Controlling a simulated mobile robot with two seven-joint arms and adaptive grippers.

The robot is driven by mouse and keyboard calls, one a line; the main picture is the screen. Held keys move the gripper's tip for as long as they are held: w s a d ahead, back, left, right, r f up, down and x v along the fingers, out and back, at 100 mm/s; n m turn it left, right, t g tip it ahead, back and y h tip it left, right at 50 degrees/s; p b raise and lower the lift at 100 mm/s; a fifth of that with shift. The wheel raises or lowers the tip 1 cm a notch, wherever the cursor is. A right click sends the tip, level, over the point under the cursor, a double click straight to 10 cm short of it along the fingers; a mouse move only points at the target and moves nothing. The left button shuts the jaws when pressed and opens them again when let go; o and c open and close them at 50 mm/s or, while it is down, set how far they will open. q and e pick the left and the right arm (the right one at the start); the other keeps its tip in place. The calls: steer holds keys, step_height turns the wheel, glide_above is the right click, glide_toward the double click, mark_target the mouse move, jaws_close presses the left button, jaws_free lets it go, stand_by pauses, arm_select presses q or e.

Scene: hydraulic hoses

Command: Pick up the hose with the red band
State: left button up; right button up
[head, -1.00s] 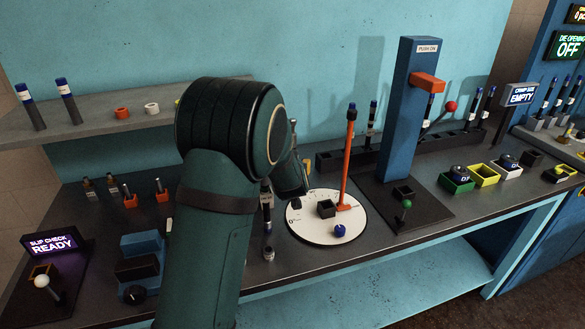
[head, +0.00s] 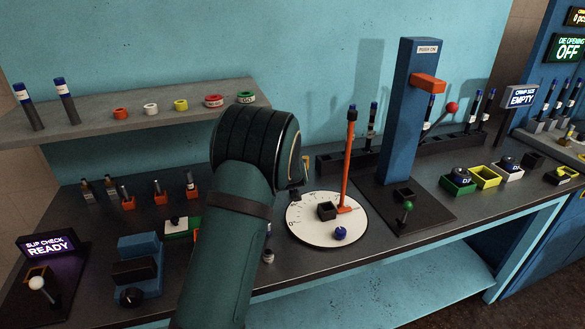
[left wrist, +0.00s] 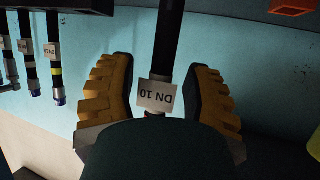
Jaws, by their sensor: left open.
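In the left wrist view a black hose (left wrist: 171,45) with a white "DN 10" label (left wrist: 157,95) stands between the pads of my left gripper (left wrist: 155,100). A small bit of red shows at the label's lower edge; the rest of the hose below is hidden by the gripper body. The yellow-backed pads are open, one on each side of the hose, with gaps visible. In the head view my left arm (head: 235,220) hides its gripper and this hose. My right gripper is in neither view.
Several hoses hang at the left of the wrist view, one with a yellow band (left wrist: 56,71). In the head view a dark rack (head: 440,146) holds hoses behind a blue post (head: 408,110). A white turntable (head: 300,228) with an orange upright (head: 348,165) is close to my arm.

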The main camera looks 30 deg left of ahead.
arm_select(q)
jaws_close()
steer(key=shift+r, duration=0.1)
